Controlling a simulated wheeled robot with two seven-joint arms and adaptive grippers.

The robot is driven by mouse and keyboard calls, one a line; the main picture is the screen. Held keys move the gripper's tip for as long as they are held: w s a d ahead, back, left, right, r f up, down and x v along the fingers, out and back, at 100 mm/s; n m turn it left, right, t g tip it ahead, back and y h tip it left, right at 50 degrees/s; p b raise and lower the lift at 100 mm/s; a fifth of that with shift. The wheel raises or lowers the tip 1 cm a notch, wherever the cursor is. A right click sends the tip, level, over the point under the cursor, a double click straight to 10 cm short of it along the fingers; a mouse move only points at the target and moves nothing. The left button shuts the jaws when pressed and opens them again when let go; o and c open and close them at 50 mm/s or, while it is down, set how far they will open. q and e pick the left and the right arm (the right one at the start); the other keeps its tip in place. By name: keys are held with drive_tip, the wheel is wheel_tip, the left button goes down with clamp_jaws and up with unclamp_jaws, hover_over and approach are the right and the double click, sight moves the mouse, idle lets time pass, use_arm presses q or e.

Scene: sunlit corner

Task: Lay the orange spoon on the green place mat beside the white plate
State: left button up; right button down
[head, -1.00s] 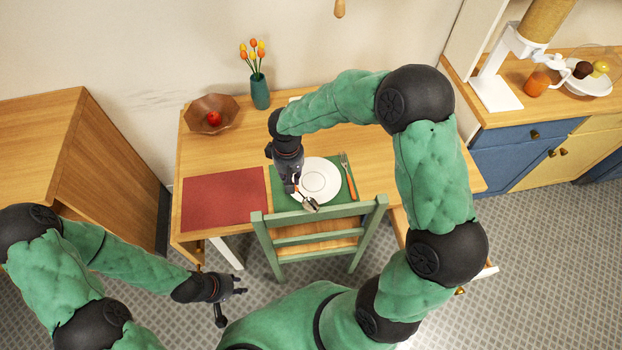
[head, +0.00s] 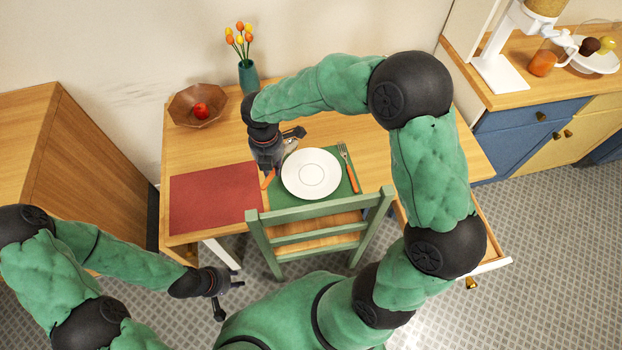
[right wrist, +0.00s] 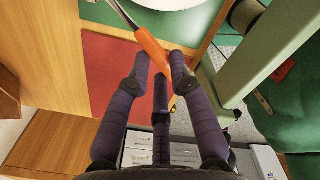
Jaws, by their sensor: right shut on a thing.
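My right gripper (head: 269,170) is at the left side of the white plate (head: 312,173). It is shut on the orange spoon, whose orange handle (head: 267,179) shows at the fingertips. In the right wrist view, the fingers (right wrist: 161,62) grip the orange handle (right wrist: 152,48), and the metal shaft runs up toward the plate (right wrist: 172,3). The spoon's bowl is not clear. The green place mat (head: 281,200) lies under the plate. I cannot tell whether the spoon touches it. My left gripper (head: 232,293) is open and empty, low beside the table.
A fork (head: 349,168) with an orange handle lies right of the plate. A red mat (head: 213,198) lies to the left. A green chair (head: 315,228) stands at the front edge. A bowl (head: 203,106) and a tulip vase (head: 248,76) stand at the back. An open drawer (head: 490,265) juts out right.

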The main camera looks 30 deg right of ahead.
sight(273, 193)
drive_tip(key=f+n+b, duration=0.2)
drive_tip(key=f, duration=0.1)
drive_tip(key=a+f+n+b, duration=0.1)
drive_tip(key=f+n+b, duration=0.1)
drive_tip(key=f+n, duration=0.1)
drive_tip(key=f+n+b, duration=0.2)
drive_tip(key=f, duration=0.2)
drive_tip(key=shift+s+a+n, duration=0.15)
drive_tip(key=shift+s+n, duration=0.05)
drive_tip(key=shift+n, duration=0.2)
drive_tip(key=shift+f, duration=0.35)
drive_tip(key=shift+f, duration=0.15)
drive_tip(key=c, duration=1.1)
unclamp_jaws()
